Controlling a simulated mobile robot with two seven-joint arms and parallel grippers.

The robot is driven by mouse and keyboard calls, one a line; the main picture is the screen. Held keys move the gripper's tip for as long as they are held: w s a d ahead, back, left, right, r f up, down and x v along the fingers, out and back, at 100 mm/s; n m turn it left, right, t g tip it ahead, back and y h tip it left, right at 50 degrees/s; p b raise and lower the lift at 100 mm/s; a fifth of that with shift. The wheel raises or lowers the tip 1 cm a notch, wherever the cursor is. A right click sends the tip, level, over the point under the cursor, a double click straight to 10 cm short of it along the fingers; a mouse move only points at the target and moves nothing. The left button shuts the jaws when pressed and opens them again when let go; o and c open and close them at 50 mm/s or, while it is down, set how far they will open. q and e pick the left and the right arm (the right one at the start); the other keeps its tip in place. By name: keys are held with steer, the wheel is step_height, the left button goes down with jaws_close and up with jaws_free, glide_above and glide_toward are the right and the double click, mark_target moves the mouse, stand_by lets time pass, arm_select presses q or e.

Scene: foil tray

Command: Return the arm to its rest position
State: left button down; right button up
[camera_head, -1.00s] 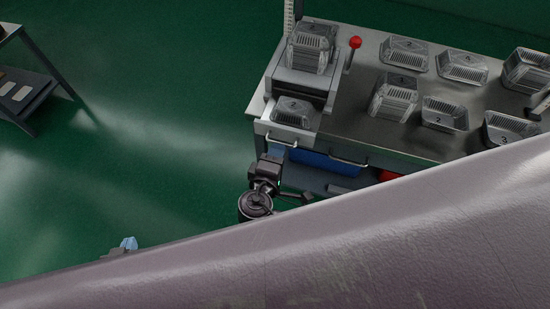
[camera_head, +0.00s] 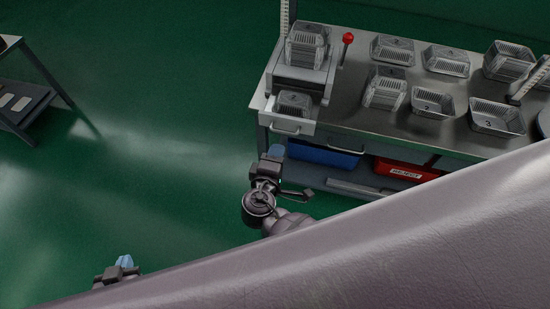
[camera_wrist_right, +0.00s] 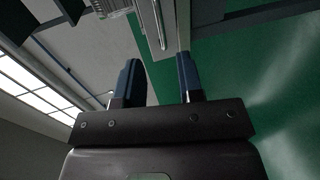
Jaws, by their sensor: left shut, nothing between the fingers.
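My left gripper (camera_head: 124,262) shows at the lower left of the head view, over the green floor. Its blue fingertips are together with nothing between them, and its arm is mostly hidden. My right gripper (camera_head: 276,153) is in front of the bench's left end, pointing towards it. In the right wrist view its two blue fingers (camera_wrist_right: 159,82) stand apart with nothing between them.
A steel bench (camera_head: 350,112) holds several foil trays, a stacked tray (camera_head: 308,45) on a machine and a red-knobbed lever (camera_head: 347,39). A blue bin (camera_head: 323,154) and red bin (camera_head: 402,170) sit below. Open floor (camera_head: 170,150) lies left.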

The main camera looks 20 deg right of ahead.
steer(key=shift+s, duration=0.15)
steer(key=shift+a, duration=0.15)
stand_by(0.5)
steer(key=s+d+f+m+y, duration=0.2)
steer(key=s+d+m+y, duration=0.2)
steer(key=s+d, duration=0.3)
steer(key=s+d+f+m+g+y, duration=0.1)
steer(key=s+d+f+m+y, duration=0.2)
steer(key=s+d+m, duration=0.3)
steer(key=shift+s+d+y, duration=0.4)
steer(key=shift+s+y, duration=0.2)
steer(key=shift+s, duration=0.05)
